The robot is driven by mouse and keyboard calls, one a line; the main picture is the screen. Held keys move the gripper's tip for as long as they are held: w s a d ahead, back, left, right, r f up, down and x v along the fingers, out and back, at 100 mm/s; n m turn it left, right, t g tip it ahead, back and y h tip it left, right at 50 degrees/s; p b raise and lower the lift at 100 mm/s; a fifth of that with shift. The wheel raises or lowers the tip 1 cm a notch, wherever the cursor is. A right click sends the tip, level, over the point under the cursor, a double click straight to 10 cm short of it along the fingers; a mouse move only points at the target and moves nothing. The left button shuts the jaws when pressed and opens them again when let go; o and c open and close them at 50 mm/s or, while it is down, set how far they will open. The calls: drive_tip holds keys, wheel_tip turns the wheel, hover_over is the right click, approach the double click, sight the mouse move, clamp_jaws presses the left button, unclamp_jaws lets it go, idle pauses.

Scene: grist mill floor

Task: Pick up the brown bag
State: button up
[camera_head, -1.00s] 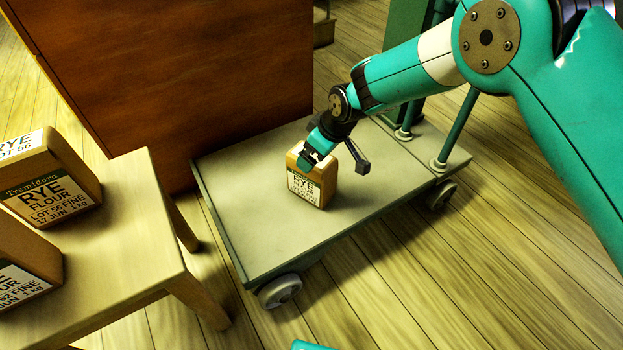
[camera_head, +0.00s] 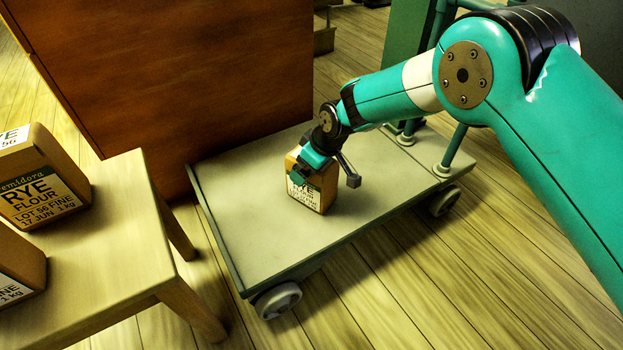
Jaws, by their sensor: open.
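A brown bag (camera_head: 313,198) with a white rye flour label stands upright on the grey platform cart (camera_head: 245,250). My gripper (camera_head: 322,175) is open at the top of this bag. One finger shows at the front of the bag and covers part of the label's upper edge. The other finger shows at the bag's right side. I cannot tell whether either finger touches the bag. Two more brown flour bags stand at the left, one fully labelled in view (camera_head: 40,180) and one cut off by the picture's edge (camera_head: 15,268).
A wooden table (camera_head: 125,215) at the left bears the other bags. A tall brown wooden panel (camera_head: 190,90) rises behind the cart. Green cart posts (camera_head: 455,145) stand at the right end. The cart's front surface is clear, and so is the plank floor (camera_head: 400,280).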

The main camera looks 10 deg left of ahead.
drive_tip(key=shift+f, duration=0.1)
clamp_jaws()
idle(0.5)
drive_tip(key=shift+r, duration=0.2)
wheel_tip(320, 180, up, 33)
drive_tip(key=p, duration=2)
drive_tip(key=shift+r+p, duration=0.15)
drive_tip(key=shift+p, duration=0.15)
